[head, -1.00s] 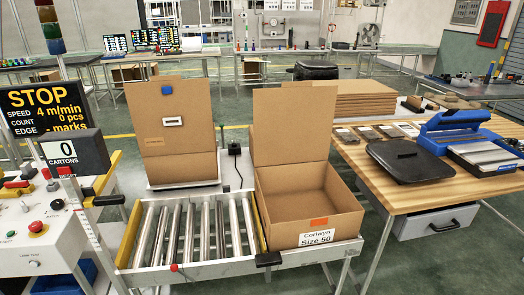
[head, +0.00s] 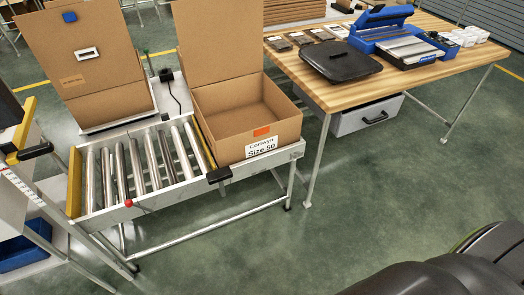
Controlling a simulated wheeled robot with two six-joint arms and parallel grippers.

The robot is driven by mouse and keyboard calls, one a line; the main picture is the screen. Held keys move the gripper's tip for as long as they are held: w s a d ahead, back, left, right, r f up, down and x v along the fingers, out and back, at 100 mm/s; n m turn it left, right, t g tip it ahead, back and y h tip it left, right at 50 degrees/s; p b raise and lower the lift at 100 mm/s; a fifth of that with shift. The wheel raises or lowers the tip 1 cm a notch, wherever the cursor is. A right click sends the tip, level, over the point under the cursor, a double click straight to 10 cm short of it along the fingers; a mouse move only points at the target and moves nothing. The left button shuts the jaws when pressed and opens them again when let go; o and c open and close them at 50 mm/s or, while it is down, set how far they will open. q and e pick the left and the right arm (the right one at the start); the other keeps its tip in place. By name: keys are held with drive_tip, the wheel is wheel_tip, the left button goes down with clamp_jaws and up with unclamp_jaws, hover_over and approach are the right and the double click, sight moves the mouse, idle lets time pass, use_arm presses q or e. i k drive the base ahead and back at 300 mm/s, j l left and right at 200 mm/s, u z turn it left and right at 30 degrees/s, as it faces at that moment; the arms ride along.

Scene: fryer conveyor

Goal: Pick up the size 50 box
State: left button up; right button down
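The size 50 box (head: 235,129) is an open brown cardboard carton with an orange patch and a white label reading "Corlwyn Size 50" on its front. Its tall back flap stands up, and its inside looks empty. It sits at the right end of the roller conveyor (head: 133,207). Neither of my grippers shows in the head view. A dark rounded part of mine fills the lower right corner.
Another tall carton (head: 85,55) stands behind the rollers at left. A wooden table (head: 437,72) at right holds a black lid (head: 341,60) and a blue device (head: 383,25). A grey drawer (head: 365,117) hangs below it. The green floor in front is clear.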

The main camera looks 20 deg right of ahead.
sight(483, 35)
drive_tip(key=z, duration=0.2)
drive_tip(key=i+l+z, duration=0.15)
drive_tip(key=l+z, duration=0.15)
drive_tip(key=i+l+z, duration=0.25)
drive_tip(key=l, duration=0.2)
drive_tip(key=i+l+z, duration=0.1)
drive_tip(key=l+z, duration=0.2)
drive_tip(key=i+l+z, duration=0.35)
drive_tip(key=i+l, duration=1.05)
drive_tip(key=i, duration=0.15)
drive_tip(key=i+l, duration=1.1)
drive_tip(key=i+l+z, duration=0.05)
drive_tip(key=i, duration=0.05)
